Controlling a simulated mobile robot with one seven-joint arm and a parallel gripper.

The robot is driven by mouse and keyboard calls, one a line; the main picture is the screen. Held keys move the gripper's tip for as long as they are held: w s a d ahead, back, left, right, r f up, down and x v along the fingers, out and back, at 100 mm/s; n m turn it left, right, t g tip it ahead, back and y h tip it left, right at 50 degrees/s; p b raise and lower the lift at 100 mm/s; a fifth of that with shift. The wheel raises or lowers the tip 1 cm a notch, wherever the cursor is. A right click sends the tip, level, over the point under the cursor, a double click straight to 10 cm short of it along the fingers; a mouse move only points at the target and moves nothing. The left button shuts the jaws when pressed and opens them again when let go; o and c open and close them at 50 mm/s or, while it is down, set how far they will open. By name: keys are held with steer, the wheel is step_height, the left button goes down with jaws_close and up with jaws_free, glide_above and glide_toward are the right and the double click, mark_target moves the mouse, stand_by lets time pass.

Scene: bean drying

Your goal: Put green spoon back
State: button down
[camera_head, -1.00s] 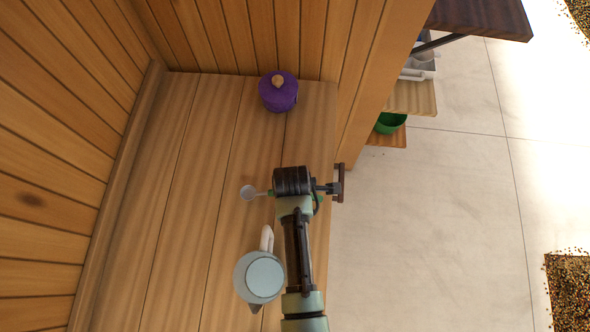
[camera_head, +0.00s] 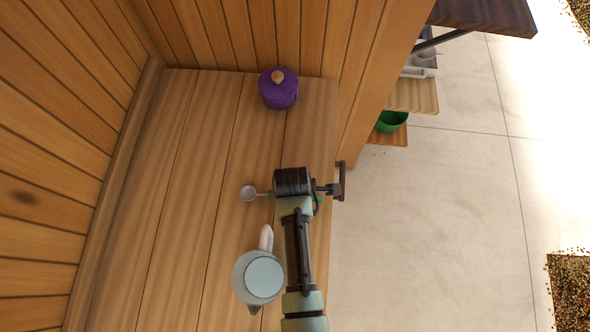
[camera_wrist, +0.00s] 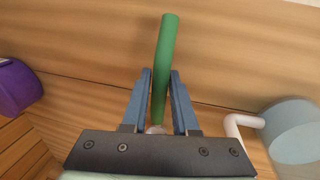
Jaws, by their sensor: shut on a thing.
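The green spoon has a green handle, which shows in the wrist view (camera_wrist: 166,50), and a pale round bowl, which shows in the head view (camera_head: 248,193). My gripper (camera_wrist: 160,78) is shut on the handle, with a blue finger on each side of it. In the head view the bowl sticks out to the left of my wrist, over the wooden counter (camera_head: 190,190). A bit of green shows on the wrist's right side. My wrist hides the fingers and most of the handle there. I cannot tell how high the spoon is above the counter.
A purple lidded jar (camera_head: 278,93) stands at the counter's far end by the plank wall. A pale kettle (camera_head: 259,277) stands left of my arm. A green bowl (camera_head: 391,122) sits on a low shelf at right. The counter's left part is clear.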

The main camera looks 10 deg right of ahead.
steer(key=shift+f+b, duration=0.4)
steer(key=shift+f, duration=0.25)
steer(key=c, duration=0.6)
jaws_free()
steer(key=shift+r, duration=0.1)
step_height(320, 180, up, 13)
steer(key=s+b, duration=0.1)
steer(key=s, duration=0.1)
steer(key=shift+s+a+f, duration=0.2)
steer(key=shift+a, duration=0.2)
